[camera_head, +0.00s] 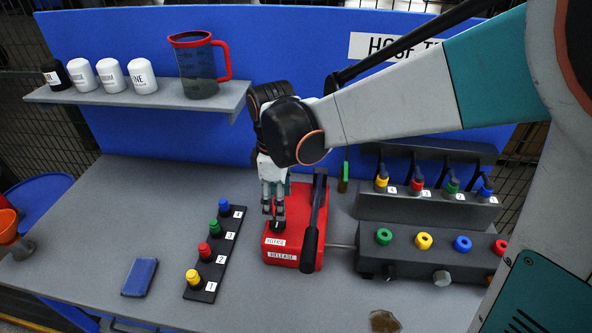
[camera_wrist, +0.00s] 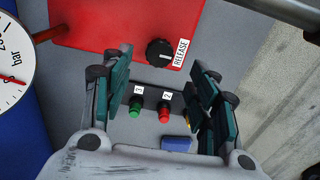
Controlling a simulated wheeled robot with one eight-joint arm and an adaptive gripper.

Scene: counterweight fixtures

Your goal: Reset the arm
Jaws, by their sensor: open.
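My gripper (camera_head: 273,212) points down over the front left of the red box (camera_head: 303,240), which has RELEASE labels and a black lever (camera_head: 314,220). In the wrist view my gripper (camera_wrist: 160,60) is open, its teal fingers apart with nothing between them. The black knob (camera_wrist: 159,52) on the red box (camera_wrist: 100,22), beside a RELEASE label, lies ahead of the fingertips. I cannot tell whether the fingers touch the box. My arm reaches in from the right and hides part of the blue back panel (camera_head: 120,130).
A strip of numbered coloured plugs (camera_head: 212,262) and a blue block (camera_head: 140,277) lie left of the box. A black block with coloured rings (camera_head: 400,258) and a rack (camera_head: 425,208) stand right. A shelf (camera_head: 150,93) holds a jug (camera_head: 197,65) and several bottles.

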